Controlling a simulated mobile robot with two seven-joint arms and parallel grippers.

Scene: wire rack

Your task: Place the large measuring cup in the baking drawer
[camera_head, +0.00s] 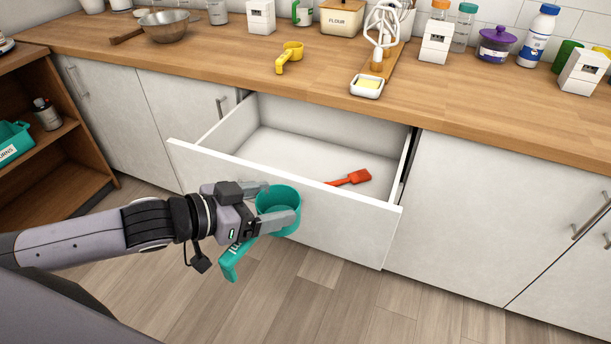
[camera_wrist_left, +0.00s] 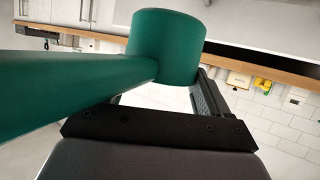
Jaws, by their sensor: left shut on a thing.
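A teal measuring cup (camera_head: 279,214) is held in my left gripper (camera_head: 268,204), in front of the open drawer (camera_head: 285,200). The gripper's fingers are shut on the cup, whose handle points down and toward me. In the left wrist view the cup (camera_wrist_left: 165,45) and its handle fill the upper left, close to the gripper (camera_wrist_left: 155,100). The drawer is pulled out below the counter, and a red spatula (camera_head: 350,179) lies inside at its right. A yellow measuring cup (camera_head: 290,56) lies on the counter above the drawer. My right gripper is not in view.
A wooden shelf (camera_head: 85,189) with a teal bin (camera_head: 12,142) stands at left. Much of the drawer's floor is clear.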

